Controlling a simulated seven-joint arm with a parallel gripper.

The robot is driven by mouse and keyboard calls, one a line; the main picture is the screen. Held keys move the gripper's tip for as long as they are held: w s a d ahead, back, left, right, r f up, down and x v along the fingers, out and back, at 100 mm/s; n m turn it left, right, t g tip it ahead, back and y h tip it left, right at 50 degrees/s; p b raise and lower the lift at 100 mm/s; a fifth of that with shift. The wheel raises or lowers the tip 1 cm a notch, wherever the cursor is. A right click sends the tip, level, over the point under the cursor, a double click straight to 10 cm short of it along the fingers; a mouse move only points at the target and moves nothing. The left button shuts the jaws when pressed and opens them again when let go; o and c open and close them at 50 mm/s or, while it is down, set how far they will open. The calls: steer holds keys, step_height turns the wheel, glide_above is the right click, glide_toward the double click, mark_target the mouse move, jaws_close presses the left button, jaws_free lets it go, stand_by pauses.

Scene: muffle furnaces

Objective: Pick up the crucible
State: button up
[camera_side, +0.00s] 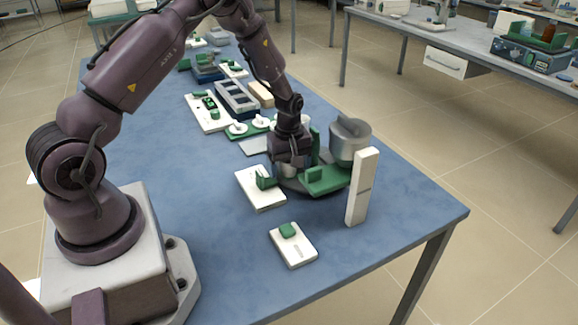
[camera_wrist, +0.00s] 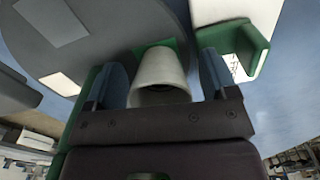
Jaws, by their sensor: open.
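The crucible (camera_wrist: 158,78) is a pale grey-white tapered cup in the wrist view. It sits over a small green pad (camera_wrist: 172,44) on a grey round plate (camera_wrist: 85,25). My gripper (camera_wrist: 161,66) is open, with one dark blue-grey finger on each side of the crucible. Whether either finger touches it I cannot tell. In the side view my gripper (camera_side: 290,172) is low over the round plate, and the crucible is hidden there.
A grey metal cylinder (camera_side: 350,140) and an upright white block (camera_side: 361,188) stand close to the right of my gripper. A green bracket (camera_side: 325,180) lies between. White boards (camera_side: 260,188) with green parts lie in front. The table's right front corner (camera_side: 430,215) is clear.

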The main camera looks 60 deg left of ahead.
steer(key=shift+f, duration=0.1)
steer(key=shift+c, duration=0.4)
steer(key=c, duration=1)
steer(key=shift+o, duration=0.2)
